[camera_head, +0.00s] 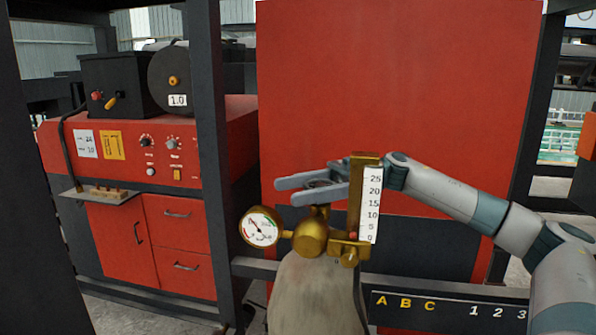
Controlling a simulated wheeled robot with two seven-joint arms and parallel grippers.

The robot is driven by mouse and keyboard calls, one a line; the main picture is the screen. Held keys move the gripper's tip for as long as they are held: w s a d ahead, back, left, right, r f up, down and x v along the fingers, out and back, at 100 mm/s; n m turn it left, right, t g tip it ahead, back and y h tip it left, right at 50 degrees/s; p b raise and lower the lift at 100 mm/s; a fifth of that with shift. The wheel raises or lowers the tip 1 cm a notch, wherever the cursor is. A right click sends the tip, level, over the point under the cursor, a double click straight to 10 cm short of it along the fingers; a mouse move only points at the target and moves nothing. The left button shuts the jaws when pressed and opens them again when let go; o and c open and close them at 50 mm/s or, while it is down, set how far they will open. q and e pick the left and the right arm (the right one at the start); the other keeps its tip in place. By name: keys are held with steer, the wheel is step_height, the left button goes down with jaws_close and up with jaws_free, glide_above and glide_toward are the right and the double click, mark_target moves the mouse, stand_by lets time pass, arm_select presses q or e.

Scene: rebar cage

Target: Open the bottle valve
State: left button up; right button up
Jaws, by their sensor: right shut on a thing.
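A grey gas bottle (307,296) stands upright at the centre front, its lower part cut off by the picture edge. A brass regulator (311,237) sits on its top, with a round pressure gauge (261,229) at left and an upright flow scale (369,204) at right. My right gripper (300,189) reaches in from the right, above the regulator. My left gripper is not in view.
A red panel (400,90) stands close behind the bottle. A dark rail (450,296) marked A B C 1 2 3 crosses the front right. A dark post (210,130) stands left, before a red welding machine (120,150) with knobs and drawers.

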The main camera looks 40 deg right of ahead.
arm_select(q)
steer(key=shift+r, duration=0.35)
arm_select(e)
steer(key=shift+s+d+n+g+h, duration=0.1)
steer(key=shift+s+n+g+h, duration=0.3)
steer(key=shift+n+g, duration=1.3)
steer(key=shift+s+d+n+g+h, duration=0.15)
steer(key=shift+s+n+g, duration=0.7)
steer(key=shift+g, duration=1.6)
steer(key=shift+s+a+n+g+h, duration=0.1)
steer(key=shift+s+n+g+h, duration=0.2)
steer(key=shift+n+g, duration=1.5)
steer(key=shift+d+m+g, duration=0.1)
steer(key=shift+m+g, duration=0.15)
steer(key=o, duration=1.1)
steer(key=shift+c, duration=0.2)
